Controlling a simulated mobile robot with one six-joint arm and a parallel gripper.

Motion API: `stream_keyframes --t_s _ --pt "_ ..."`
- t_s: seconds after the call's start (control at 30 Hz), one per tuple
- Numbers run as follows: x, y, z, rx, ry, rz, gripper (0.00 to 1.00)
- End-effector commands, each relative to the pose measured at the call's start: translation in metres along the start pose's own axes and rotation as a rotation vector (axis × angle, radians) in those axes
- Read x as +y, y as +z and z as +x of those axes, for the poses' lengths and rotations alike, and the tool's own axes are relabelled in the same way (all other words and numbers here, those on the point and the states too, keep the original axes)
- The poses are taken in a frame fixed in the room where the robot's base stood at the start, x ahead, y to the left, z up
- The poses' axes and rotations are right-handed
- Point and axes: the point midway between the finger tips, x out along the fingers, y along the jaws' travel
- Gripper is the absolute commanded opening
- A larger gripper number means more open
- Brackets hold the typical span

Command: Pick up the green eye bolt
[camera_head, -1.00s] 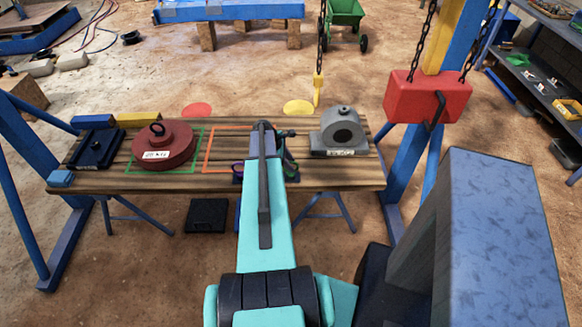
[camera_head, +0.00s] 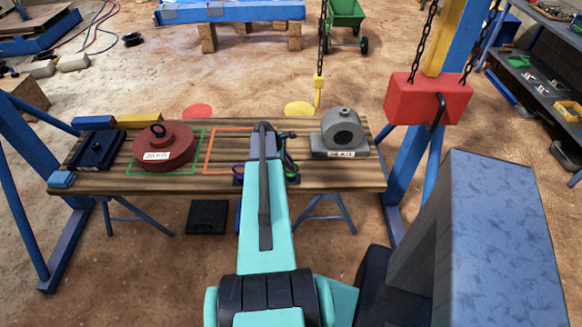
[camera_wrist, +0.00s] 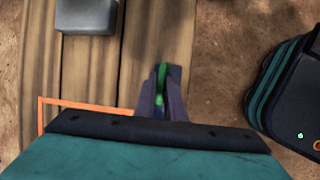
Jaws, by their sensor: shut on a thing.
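The green eye bolt (camera_wrist: 162,72) shows as a narrow green strip between the fingers of my gripper (camera_wrist: 161,98) in the wrist view. The fingers are shut on it, close above the wooden bench top. Most of the bolt is hidden by the fingers. In the head view my arm covers most of the gripper, and a bit of green (camera_head: 292,171) shows just right of the arm, near the bench's front edge. I cannot tell whether the bolt is clear of the bench.
The wooden bench (camera_head: 345,178) also holds a red round weight (camera_head: 165,150) on the left and a grey bearing block (camera_head: 341,135) on the right. An orange outline (camera_head: 212,148) lies left of my arm. A red block (camera_head: 427,98) hangs on chains at right.

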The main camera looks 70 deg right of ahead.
Motion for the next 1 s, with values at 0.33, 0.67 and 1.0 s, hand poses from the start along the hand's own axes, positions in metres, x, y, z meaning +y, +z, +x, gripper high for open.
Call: stream_keyframes --t_s 0.33,0.67,1.0 --pt "0.002 0.004 -0.009 0.0 0.003 0.002 0.0" --pt "-0.005 0.015 -0.034 0.0 0.0 0.0 0.0" --pt "-0.045 0.023 -0.043 0.0 0.001 0.0 0.0"
